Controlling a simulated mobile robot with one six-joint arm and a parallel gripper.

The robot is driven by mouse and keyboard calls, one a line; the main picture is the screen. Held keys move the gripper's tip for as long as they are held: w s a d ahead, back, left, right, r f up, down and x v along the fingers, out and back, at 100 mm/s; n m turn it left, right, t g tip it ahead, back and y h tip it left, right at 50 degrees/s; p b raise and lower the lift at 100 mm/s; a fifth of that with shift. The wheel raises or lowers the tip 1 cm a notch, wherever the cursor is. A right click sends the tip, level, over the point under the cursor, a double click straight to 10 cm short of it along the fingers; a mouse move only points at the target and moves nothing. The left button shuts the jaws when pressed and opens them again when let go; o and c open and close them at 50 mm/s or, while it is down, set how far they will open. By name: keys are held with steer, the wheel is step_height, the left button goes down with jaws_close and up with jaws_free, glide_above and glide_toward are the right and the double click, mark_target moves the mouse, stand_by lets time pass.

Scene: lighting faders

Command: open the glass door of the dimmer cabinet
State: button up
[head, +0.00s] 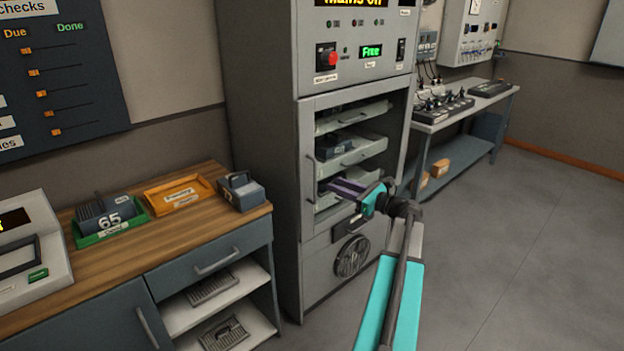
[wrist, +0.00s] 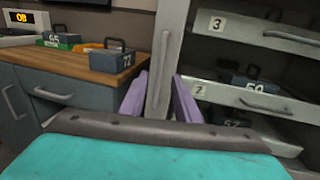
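The dimmer cabinet (head: 255,120) stands in the middle of the head view. Its glass door looks shut, with a grey frame (wrist: 178,40) and clear glass showing the drawers behind. The upright door handle (head: 309,177) is on the left side of the frame. In the wrist view the handle (wrist: 160,75) stands between my two purple fingers. My gripper (head: 334,186) is open in front of the door, fingers pointing at the handle side; it also shows in the wrist view (wrist: 160,90). I cannot tell whether the fingertips reach around the handle.
A wooden-topped counter (head: 150,240) with trays and a dimmer block (head: 242,190) stands close on the left. Inside the cabinet are several pull-out drawers (head: 355,150). A bench (head: 470,110) stands at the right. The floor (head: 520,260) in front is clear.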

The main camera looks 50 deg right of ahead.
steer(key=w, duration=0.6)
steer(key=w+a, duration=0.1)
steer(key=w, duration=0.3)
steer(key=shift+a+p, duration=0.1)
steer(key=shift+p, duration=0.3)
steer(key=shift+c, duration=0.4)
